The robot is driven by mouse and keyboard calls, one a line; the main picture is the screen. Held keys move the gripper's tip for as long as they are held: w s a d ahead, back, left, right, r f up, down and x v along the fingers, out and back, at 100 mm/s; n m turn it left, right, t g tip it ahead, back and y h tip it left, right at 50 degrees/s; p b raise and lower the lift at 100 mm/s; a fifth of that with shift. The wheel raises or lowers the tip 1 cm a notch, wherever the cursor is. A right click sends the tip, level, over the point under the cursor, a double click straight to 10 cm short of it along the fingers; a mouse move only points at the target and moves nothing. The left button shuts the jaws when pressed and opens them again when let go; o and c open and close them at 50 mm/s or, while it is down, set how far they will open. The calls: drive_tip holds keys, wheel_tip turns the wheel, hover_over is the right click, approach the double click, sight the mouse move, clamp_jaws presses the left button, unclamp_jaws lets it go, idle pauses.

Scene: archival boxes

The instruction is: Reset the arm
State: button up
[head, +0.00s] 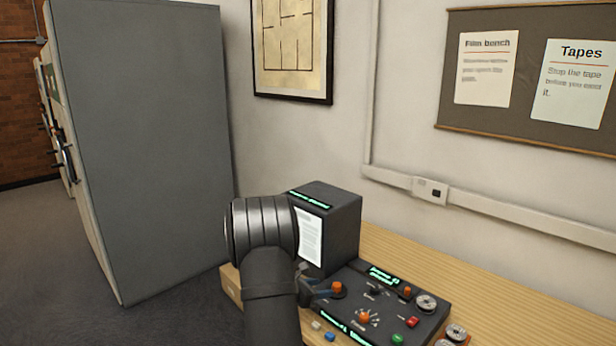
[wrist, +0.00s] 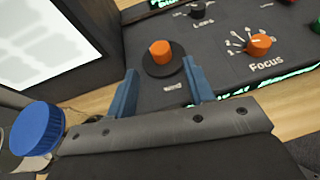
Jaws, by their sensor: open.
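My gripper (wrist: 160,68) is open, with two blue fingers pointing at the dark control panel (wrist: 215,75). An orange knob (wrist: 160,52) on a black round base shows just ahead of and between the fingertips in the wrist view. I cannot tell whether the fingers touch it or its base. In the head view my gripper (head: 322,289) is partly hidden behind my own arm, close to the left of the same orange knob (head: 337,288). Nothing is seen held between the fingers.
A dark box with a bright white screen (head: 310,238) stands behind the panel. An orange Focus dial (wrist: 259,44) and a black Lens knob (wrist: 198,10) sit nearby. The wooden bench (head: 420,262) meets the wall. A tall grey cabinet (head: 145,140) stands at left.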

drive_tip(key=v, duration=0.7)
drive_tip(key=shift+a, duration=0.2)
